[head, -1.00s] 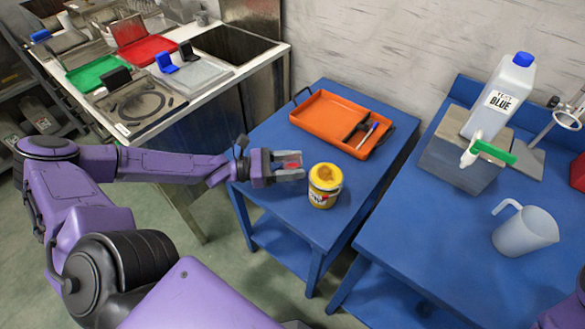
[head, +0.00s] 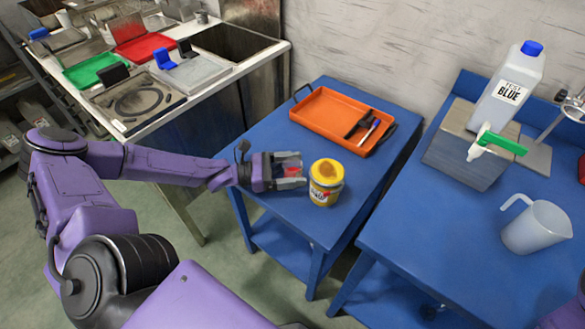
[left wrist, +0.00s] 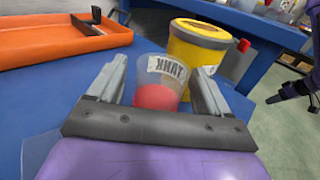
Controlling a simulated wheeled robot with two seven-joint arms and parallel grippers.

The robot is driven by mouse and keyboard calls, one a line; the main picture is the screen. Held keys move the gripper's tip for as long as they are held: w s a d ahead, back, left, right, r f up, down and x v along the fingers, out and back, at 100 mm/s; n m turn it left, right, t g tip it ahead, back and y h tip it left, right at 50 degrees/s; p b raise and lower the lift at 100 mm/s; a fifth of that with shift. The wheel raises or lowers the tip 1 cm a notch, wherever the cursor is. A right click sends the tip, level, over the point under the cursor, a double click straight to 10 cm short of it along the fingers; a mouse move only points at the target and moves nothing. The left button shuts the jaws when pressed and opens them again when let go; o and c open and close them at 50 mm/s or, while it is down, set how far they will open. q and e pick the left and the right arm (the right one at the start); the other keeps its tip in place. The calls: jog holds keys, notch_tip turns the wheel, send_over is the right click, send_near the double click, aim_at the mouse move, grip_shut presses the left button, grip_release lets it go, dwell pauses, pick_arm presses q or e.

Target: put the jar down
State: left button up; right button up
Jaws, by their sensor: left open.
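The jar (left wrist: 157,92) is a small clear cup with a "TANK" label and red contents. In the left wrist view it stands upright between the two fingers of my left gripper (left wrist: 160,88), with a gap visible beside it. In the head view the jar (head: 291,169) shows as a red patch between the fingers of my left gripper (head: 291,171), low over the near left part of the blue table (head: 265,130). The gripper is open around it. The jar's base is hidden, so its contact with the table is not seen. A dark piece of my right arm (left wrist: 291,90) shows at the right edge.
A yellow tub (head: 326,183) stands close to the right of the jar. An orange tray (head: 322,112) with dark tools lies behind. The right blue table (head: 455,235) holds a blue-capped bottle (head: 505,92) and a clear jug (head: 537,228). A gap separates the tables.

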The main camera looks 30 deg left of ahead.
pick_arm(q)
jog(key=s+a+p, duration=0.1)
jog(key=p, duration=0.1)
jog(key=s+a+r+p, duration=0.1)
jog(key=a+p, duration=0.1)
jog(key=shift+s+a+r, duration=0.1)
jog(key=shift+s+a, duration=0.1)
jog(key=shift+s, duration=0.05)
jog(key=p+v, duration=0.1)
jog(key=v, duration=0.3)
jog(key=p+v, duration=0.1)
jog(key=v, duration=0.2)
jog(key=shift+s+f+p, duration=0.1)
jog(key=shift+f+p, duration=0.2)
jog(key=shift+f, duration=0.05)
jog(key=shift+s+a+f, duration=0.1)
jog(key=shift+s+a, duration=0.15)
